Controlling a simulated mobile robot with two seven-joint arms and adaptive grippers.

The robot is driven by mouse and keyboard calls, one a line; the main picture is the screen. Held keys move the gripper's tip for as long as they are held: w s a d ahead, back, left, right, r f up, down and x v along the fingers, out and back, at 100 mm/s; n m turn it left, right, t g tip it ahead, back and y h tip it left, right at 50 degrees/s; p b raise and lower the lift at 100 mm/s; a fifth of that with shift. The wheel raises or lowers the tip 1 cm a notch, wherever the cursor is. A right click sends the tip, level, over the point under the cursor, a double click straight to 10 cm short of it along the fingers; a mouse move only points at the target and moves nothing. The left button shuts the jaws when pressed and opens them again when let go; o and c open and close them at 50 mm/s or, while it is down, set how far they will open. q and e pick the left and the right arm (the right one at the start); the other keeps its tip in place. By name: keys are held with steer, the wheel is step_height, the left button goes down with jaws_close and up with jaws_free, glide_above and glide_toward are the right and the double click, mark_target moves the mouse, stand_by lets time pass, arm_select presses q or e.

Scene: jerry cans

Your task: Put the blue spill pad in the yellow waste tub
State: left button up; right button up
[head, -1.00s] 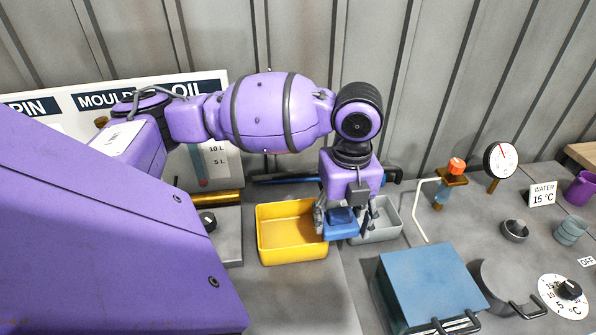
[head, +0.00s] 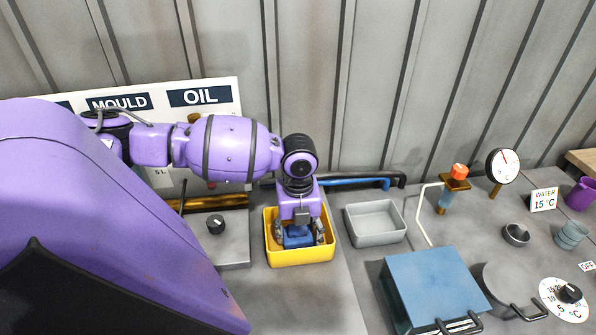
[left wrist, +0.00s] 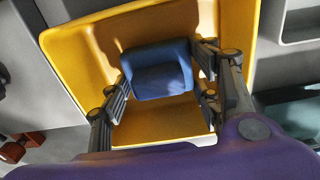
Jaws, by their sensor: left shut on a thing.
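The yellow waste tub (head: 300,257) stands on the bench in the middle of the head view. My left gripper (head: 298,238) points down inside its walls, shut on the blue spill pad (head: 297,240). In the left wrist view the blue spill pad (left wrist: 158,70) sits between the fingers of my left gripper (left wrist: 160,85), with the floor and walls of the yellow waste tub (left wrist: 160,121) around it. I cannot tell whether the pad touches the tub floor. My right gripper is not in view.
A grey tray (head: 376,222) stands empty to the right of the tub. A blue box (head: 432,283) with black handles is in front at the right. A grey block with a black knob (head: 216,224) is close on the left. Blue and black pipes (head: 362,183) run behind.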

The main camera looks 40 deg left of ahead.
mark_target(298, 228)
arm_select(q)
steer(key=o, duration=1.1)
steer(key=shift+f, duration=0.15)
steer(key=shift+o, duration=0.2)
steer(key=shift+r, duration=6.05)
